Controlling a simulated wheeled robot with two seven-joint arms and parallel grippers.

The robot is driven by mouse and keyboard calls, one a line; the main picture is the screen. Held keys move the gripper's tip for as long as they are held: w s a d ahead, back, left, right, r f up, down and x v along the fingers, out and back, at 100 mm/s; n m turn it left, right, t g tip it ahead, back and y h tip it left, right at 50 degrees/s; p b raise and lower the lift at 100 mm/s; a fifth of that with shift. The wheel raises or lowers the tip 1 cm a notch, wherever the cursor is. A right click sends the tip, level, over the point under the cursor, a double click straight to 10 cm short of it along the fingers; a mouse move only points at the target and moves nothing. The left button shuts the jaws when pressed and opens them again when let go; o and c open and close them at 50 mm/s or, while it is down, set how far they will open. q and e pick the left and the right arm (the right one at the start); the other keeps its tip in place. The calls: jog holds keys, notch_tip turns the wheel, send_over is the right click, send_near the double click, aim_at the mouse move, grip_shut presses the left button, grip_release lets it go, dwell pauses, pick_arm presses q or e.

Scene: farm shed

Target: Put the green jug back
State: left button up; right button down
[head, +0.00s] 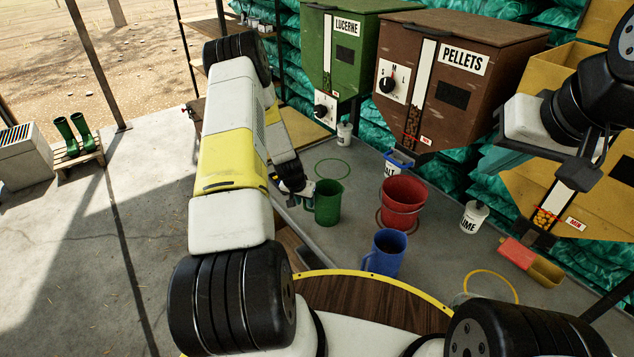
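The green jug (328,204) is upright over the grey counter, in front of a green ring (332,168) marked on the counter top. The jug is apart from the ring in the picture, and the ring is empty. My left gripper (306,196) is at the left side of the jug, its fingers closed around the handle. The fingers are small and partly hidden there. I cannot tell whether the jug's base touches the counter. My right gripper (592,160) is at the far right, in front of the yellow hopper, away from the jug; its finger opening is unclear.
A red bucket (402,202) and a blue jug (385,252) stand right of the green jug. A lime tub (473,217), a red-and-tan scoop (530,262) and a yellow ring (490,272) lie further right. Green lucerne (340,60) and brown pellets (450,75) hoppers stand behind.

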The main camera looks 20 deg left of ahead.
pick_arm(q)
jog(key=s+d+r, duration=0.3)
jog(key=s+r, duration=0.1)
jog(key=r, duration=0.8)
jog(key=s+d+r+t+h, duration=0.15)
jog(key=s+r, duration=0.35)
jog(key=r, duration=0.8)
jog(key=s+d+r+g+y, duration=0.1)
jog(key=s+d+r, duration=0.25)
jog(key=r, duration=0.85)
jog(key=s+d+r, duration=0.1)
jog(key=s+r, duration=0.2)
jog(key=s, duration=0.3)
jog(key=s+d+r, duration=0.1)
jog(key=s+r, duration=0.2)
jog(key=s, duration=0.4)
jog(key=s+d+r+t+h, duration=0.1)
jog(key=s+d+r, duration=0.1)
jog(key=s+r, duration=0.2)
jog(key=shift+s, duration=1.25)
